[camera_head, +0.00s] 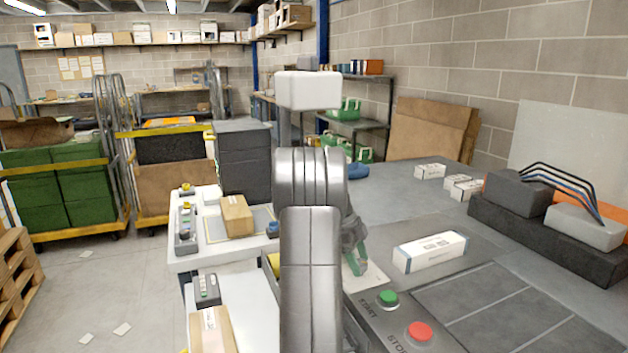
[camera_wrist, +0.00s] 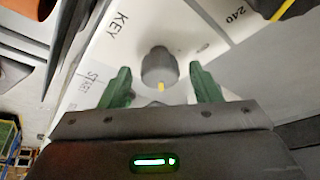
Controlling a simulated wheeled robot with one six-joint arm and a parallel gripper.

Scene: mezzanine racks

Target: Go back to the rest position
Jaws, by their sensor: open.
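My gripper (camera_head: 357,265) is low over the grey worktop, beside a white plate (camera_head: 374,279) and partly hidden by my own arm. In the wrist view my gripper (camera_wrist: 162,88) has its two green fingers apart, with nothing held. Between and beyond the fingers is a dark grey round knob (camera_wrist: 158,66) with a yellow mark, on a white panel (camera_wrist: 125,55) lettered KEY and START. I cannot tell whether the fingers touch the knob.
A green START button (camera_head: 387,298) and a red STOP button (camera_head: 419,331) stand near my gripper. A white carton (camera_head: 430,251) lies to the right. A dark unit with cables (camera_head: 520,193) stands farther right. A white bench with a brown box (camera_head: 236,216) is left.

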